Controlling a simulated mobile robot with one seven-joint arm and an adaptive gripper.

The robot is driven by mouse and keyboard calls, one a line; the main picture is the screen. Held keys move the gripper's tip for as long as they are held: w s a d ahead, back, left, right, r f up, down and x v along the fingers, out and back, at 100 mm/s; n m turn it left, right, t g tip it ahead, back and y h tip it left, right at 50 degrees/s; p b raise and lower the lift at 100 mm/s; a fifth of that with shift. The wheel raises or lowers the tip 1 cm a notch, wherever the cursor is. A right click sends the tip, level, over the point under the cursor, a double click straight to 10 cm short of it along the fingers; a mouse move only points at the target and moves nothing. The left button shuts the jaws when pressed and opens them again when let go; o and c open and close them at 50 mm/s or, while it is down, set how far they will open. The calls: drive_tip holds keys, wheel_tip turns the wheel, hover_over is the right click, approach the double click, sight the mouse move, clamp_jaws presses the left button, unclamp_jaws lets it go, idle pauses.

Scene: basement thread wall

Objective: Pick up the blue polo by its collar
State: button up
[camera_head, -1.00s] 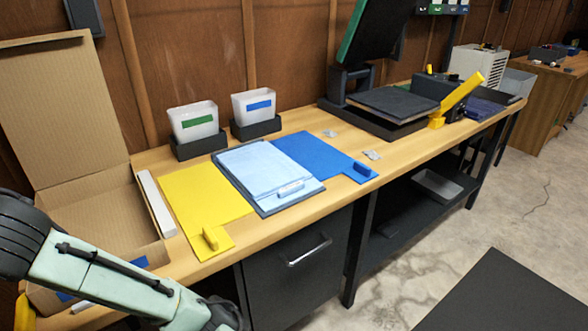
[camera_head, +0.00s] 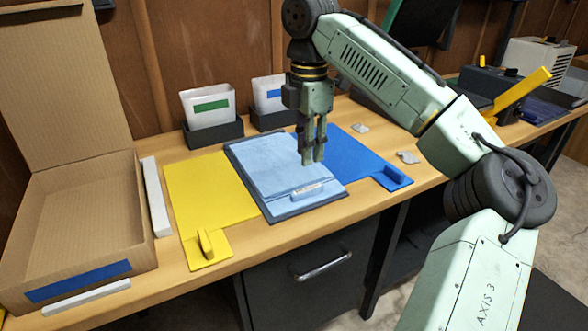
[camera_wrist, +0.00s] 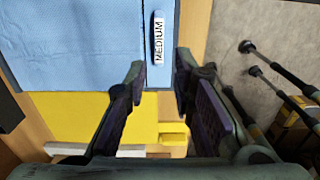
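The blue polo (camera_head: 275,165) lies folded flat and pale blue on a dark board (camera_head: 288,212) in the middle of the workbench. A light blue raised strip with a white label (camera_head: 307,190) sits at its front edge; it reads "MEDIUM" in the wrist view (camera_wrist: 158,40). I cannot make out a collar shape apart from this strip. My gripper (camera_head: 313,160) points down over the polo's right part in the head view, apparently above it. In the wrist view its two fingers (camera_wrist: 160,72) are apart and empty, with the labelled strip just beyond and between the tips.
A yellow panel (camera_head: 210,188) and a blue panel (camera_head: 352,155), each with a handle, flank the polo. An open cardboard box (camera_head: 80,225) stands left. Two labelled bins (camera_head: 207,107) (camera_head: 270,92) stand behind. A yellow lever (camera_head: 520,88) rises at the right.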

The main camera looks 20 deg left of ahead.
hover_over(307, 188)
drive_tip(key=f, duration=0.4)
drive_tip(key=shift+s+a+f, duration=0.1)
drive_tip(key=shift+s+f, duration=0.15)
drive_tip(key=shift+f, duration=0.05)
drive_tip(key=shift+w+f, duration=0.2)
drive_tip(key=shift+f, duration=2.45)
drive_tip(key=shift+c, duration=0.5)
clamp_jaws()
